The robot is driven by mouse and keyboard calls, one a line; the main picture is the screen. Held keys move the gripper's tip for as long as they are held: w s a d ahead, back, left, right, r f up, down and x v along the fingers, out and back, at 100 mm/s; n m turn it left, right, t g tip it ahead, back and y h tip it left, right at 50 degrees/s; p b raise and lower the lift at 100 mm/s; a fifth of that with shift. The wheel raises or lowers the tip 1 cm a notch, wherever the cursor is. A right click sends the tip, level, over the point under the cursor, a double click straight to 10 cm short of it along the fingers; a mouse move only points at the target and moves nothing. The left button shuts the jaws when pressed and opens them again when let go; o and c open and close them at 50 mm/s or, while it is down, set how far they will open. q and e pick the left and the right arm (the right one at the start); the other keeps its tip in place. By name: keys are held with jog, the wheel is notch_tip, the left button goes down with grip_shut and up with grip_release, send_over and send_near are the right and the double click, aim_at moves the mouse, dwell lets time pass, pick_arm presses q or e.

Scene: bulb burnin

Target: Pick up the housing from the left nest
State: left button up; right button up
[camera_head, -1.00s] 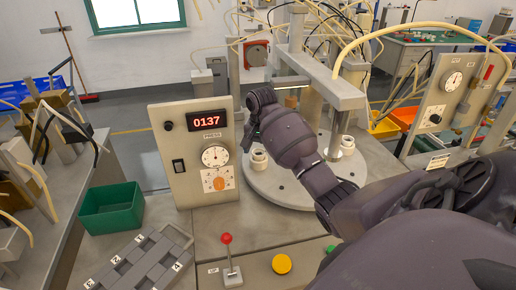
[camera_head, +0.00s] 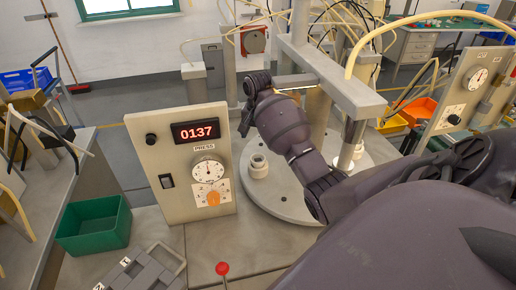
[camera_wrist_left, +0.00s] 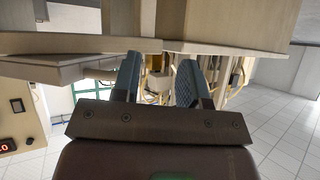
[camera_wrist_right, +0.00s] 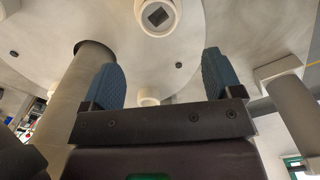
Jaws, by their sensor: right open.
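A pale, short cylindrical housing (camera_head: 258,168) stands upright on the left side of the round grey plate (camera_head: 285,203) in the head view. My right gripper (camera_head: 244,119) appears above and behind it, partly hidden by its own wrist. In the right wrist view my right gripper (camera_wrist_right: 165,84) is open, with blue pads apart and nothing between them. That view shows a pale ring with a square hole (camera_wrist_right: 158,16) and a smaller pale cup (camera_wrist_right: 148,96); which is the left-nest housing I cannot tell. My left gripper (camera_wrist_left: 160,78) is open and empty in its wrist view.
The press panel (camera_head: 183,165) with its red display stands left of the plate. Press posts and a crossbar (camera_head: 345,92) rise close to my right arm. A green bin (camera_head: 93,226) and a grey tray (camera_head: 140,274) lie at left; a red-knobbed lever (camera_head: 222,268) is in front.

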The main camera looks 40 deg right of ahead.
send_over(258, 158)
jog(key=shift+s+a+f, duration=0.1)
jog(key=shift+s+f, duration=0.05)
jog(key=shift+f, duration=1.05)
jog(key=shift+s+f, duration=0.1)
jog(key=shift+f, duration=1.05)
jog(key=shift+s+a+f, duration=0.1)
jog(key=shift+a+f, duration=0.05)
jog(key=shift+f, duration=1.2)
jog(key=shift+a+f, duration=0.1)
jog(key=shift+f, duration=1.25)
jog(key=c, duration=1)
jog(key=shift+r, duration=0.15)
